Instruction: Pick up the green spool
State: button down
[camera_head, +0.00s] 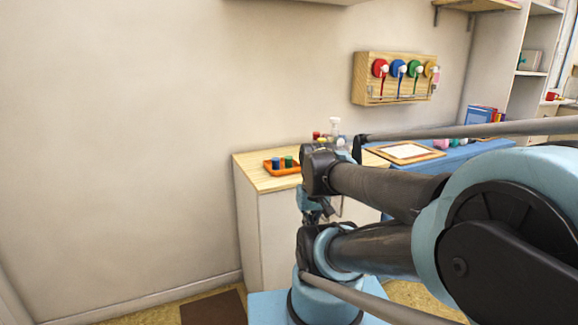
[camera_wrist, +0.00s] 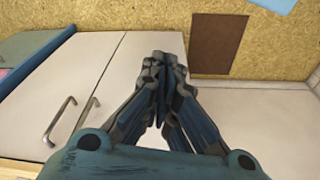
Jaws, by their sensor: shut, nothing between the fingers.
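A small green cylinder (camera_head: 289,161) also stands in an orange tray (camera_head: 283,171) on the cabinet top, beside a blue cylinder (camera_head: 276,163). I cannot tell which of the two green things is the spool meant. My gripper (camera_wrist: 163,68) is shut and empty in the wrist view, in front of the cabinet doors and floor. No green spool shows there. In the head view my arm hides part of the cabinet.
The white cabinet (camera_head: 262,222) has a wooden top. Bottles (camera_head: 335,127) stand behind my arm, and a framed sheet (camera_head: 405,152) lies to the right. Two door handles (camera_wrist: 60,121) face the wrist view. A brown mat (camera_wrist: 219,44) lies on the floor. Shelves stand at right.

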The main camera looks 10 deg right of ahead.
jog(key=c, duration=2.3)
grip_release()
jog(key=o, duration=0.5)
jog(key=shift+s+r, duration=0.25)
jog(key=shift+c, duration=0.2)
jog(key=o, duration=0.7)
jog(key=shift+w+a+r+m, duration=0.1)
jog(key=shift+w+r+m, duration=0.15)
jog(key=shift+r, duration=0.4)
jog(key=shift+w+r+m, duration=0.25)
jog(key=shift+r, duration=0.35)
jog(key=shift+o, duration=0.2)
notch_tip(320, 180, up, 22)
jog(key=r+m+g+y, duration=0.15)
jog(key=m+y, duration=0.25)
jog(key=m, duration=1.3)
send_over(288, 157)
jog(key=d, duration=0.7)
jog(key=f, duration=0.1)
jog(key=shift+g+y, duration=0.3)
jog(key=shift+g, duration=0.15)
jog(key=x, duration=1.7)
jog(key=shift+w+f, duration=0.1)
jog(key=shift+f, duration=0.05)
